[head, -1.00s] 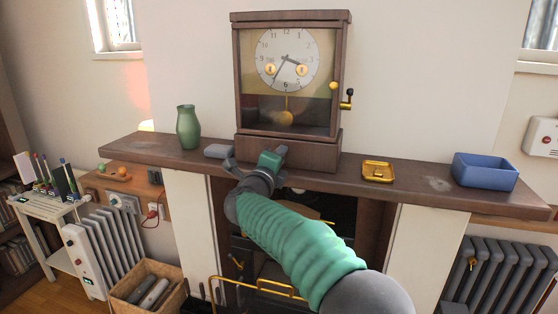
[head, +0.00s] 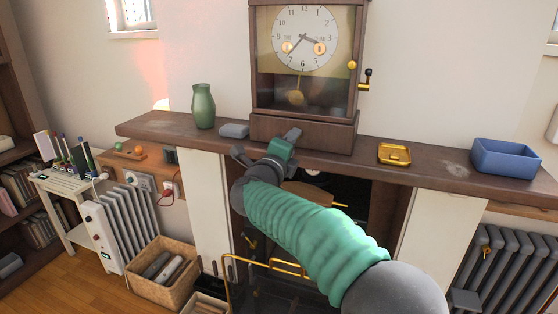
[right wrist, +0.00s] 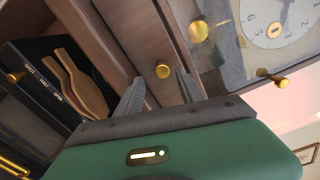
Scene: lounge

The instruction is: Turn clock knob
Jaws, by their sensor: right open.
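A brown wooden clock (head: 304,124) stands on the mantel, with a white dial (head: 306,38) and a pendulum (head: 296,97). Its dial carries two gold discs. A gold knob (head: 352,65) sits on the right edge of its door, and a dark crank with a gold end (head: 366,80) is on its right side. My right gripper (head: 266,147) is open in front of the lower left of the clock's base. In the right wrist view, a small gold knob (right wrist: 162,71) on brown wood appears between its open fingers (right wrist: 160,80); contact cannot be told. My left gripper is out of view.
A fireplace with a gold rail (head: 270,264) is below. A basket (head: 160,276) stands lower left.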

